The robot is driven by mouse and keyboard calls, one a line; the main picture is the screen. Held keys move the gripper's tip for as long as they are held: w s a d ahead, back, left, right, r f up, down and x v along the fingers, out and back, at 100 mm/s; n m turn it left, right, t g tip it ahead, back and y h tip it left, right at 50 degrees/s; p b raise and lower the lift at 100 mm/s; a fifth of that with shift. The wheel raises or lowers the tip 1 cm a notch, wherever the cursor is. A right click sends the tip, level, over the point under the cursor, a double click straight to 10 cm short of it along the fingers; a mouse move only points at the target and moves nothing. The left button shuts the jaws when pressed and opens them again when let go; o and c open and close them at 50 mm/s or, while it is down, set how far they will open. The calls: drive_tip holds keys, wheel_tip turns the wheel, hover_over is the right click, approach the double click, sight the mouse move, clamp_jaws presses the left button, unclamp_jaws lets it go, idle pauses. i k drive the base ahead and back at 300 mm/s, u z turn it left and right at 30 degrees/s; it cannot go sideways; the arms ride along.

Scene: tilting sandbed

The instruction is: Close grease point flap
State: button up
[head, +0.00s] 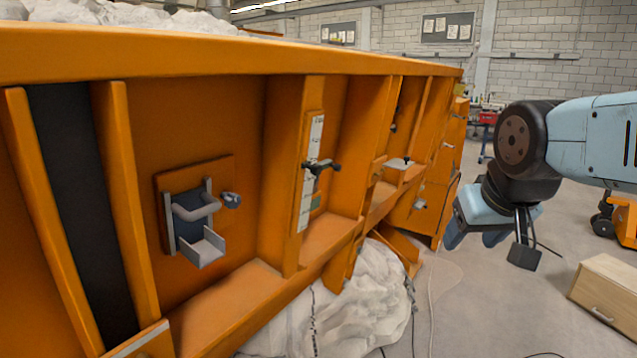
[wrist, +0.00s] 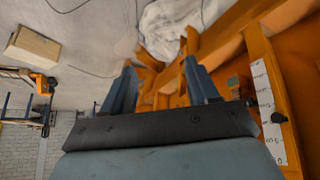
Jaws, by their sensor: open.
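The orange sandbed side wall (head: 215,120) fills the left and middle of the head view. A small light plate with a dark knob (head: 400,163) lies about level in a far bay of the wall; it may be the grease point flap, but I cannot tell surely. My gripper (head: 480,238) is to the right of the wall, apart from it, pointing down. In the wrist view the two blue-grey fingers (wrist: 160,88) stand wide apart with nothing between them.
A grey bracket with a handle (head: 195,220) is on the nearer panel. A black handle (head: 320,168) sits by a white scale (head: 311,160). A white sack-like heap (head: 345,305) lies below the wall. A wooden box (head: 607,298) stands at right. Floor between is mostly clear.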

sight(395, 163)
drive_tip(key=z, duration=0.4)
drive_tip(key=i, duration=0.85)
drive_tip(key=u, duration=0.35)
